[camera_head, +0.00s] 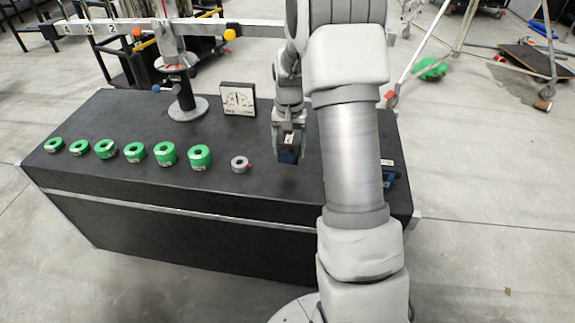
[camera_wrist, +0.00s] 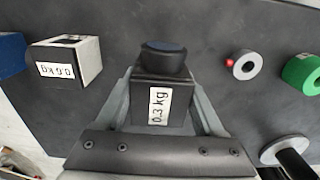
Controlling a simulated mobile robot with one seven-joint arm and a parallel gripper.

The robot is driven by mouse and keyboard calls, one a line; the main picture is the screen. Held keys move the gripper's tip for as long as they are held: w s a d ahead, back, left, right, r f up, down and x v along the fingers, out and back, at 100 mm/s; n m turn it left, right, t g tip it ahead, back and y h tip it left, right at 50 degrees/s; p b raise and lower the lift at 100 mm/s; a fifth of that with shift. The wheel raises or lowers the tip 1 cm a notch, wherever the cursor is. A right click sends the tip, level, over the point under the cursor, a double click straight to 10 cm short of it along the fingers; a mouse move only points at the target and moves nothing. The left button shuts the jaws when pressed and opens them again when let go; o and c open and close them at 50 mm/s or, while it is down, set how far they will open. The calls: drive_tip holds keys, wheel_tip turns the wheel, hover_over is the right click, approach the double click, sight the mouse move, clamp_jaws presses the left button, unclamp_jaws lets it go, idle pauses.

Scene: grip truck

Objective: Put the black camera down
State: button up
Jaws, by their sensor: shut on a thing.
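The black camera (camera_wrist: 149,88) is a dark box with a "0.3 kg" label and a round lens-like end, seen in the wrist view. My gripper (camera_wrist: 164,103) is shut on it, with one finger along each side. In the head view my gripper (camera_head: 289,150) points down over the right part of the black table top (camera_head: 215,130). The camera (camera_head: 288,157) shows only as a small dark block between the fingers there. I cannot tell whether its underside touches the table.
A grey ring with a red knob (camera_head: 240,164) and several green rings (camera_head: 200,157) stand left of my gripper. A dial gauge (camera_head: 238,99) and a balance stand (camera_head: 187,100) are behind. In the wrist view a pale "0.6 kg" box (camera_wrist: 88,62) and a blue thing (camera_wrist: 10,52) lie left.

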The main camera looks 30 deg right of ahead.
sight(288, 162)
drive_tip(key=shift+s+a+f, duration=0.2)
drive_tip(key=shift+a+f, duration=0.1)
drive_tip(key=shift+f, duration=0.1)
drive_tip(key=shift+f+b, duration=0.85)
drive_tip(key=shift+f, duration=0.9)
drive_tip(key=shift+f, duration=0.1)
drive_tip(key=o, duration=1)
drive_tip(key=shift+f, duration=0.1)
drive_tip(key=shift+c, duration=0.2)
